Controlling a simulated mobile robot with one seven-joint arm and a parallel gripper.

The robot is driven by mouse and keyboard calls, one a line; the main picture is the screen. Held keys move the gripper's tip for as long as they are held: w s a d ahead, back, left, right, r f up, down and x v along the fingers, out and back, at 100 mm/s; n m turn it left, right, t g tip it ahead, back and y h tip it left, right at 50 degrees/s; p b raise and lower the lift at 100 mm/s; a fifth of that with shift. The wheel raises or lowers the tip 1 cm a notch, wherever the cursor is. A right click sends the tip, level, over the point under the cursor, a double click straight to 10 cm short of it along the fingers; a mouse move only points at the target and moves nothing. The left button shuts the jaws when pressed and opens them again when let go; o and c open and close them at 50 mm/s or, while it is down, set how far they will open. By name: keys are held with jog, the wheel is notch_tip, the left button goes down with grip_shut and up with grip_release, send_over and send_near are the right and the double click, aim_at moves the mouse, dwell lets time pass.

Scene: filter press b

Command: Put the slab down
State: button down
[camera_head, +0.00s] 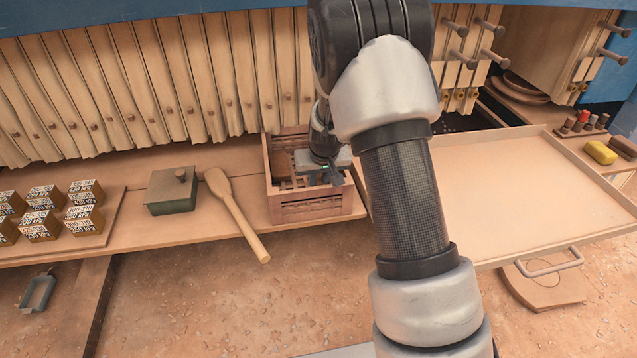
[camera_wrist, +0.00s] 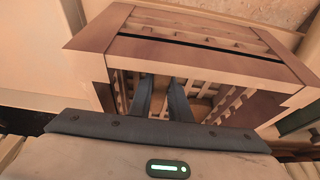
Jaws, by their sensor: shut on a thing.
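A slatted wooden crate (camera_head: 310,208) stands on the front shelf, behind my forearm and to its left. My gripper (camera_head: 330,178) points down into the crate's open top. In the wrist view the two dark fingers of my gripper (camera_wrist: 160,98) are inside the crate (camera_wrist: 190,48), with only a narrow gap between them. They are shut on the slab, of which at most a thin pale brown strip shows between them. The slab's shape and its lower end are hidden, and I cannot tell whether it touches the crate floor.
Left of the crate lie a wooden paddle (camera_head: 236,212), a green lidded box (camera_head: 171,192) and several labelled blocks (camera_head: 85,220). A wide shallow tray (camera_head: 490,190) is at the right. Pale hanging cloths (camera_head: 160,85) close off the back.

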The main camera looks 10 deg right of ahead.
jog(key=shift+r, duration=0.1)
jog(key=shift+f, duration=0.2)
jog(key=c, duration=1.6)
grip_release()
jog(key=shift+c, duration=0.2)
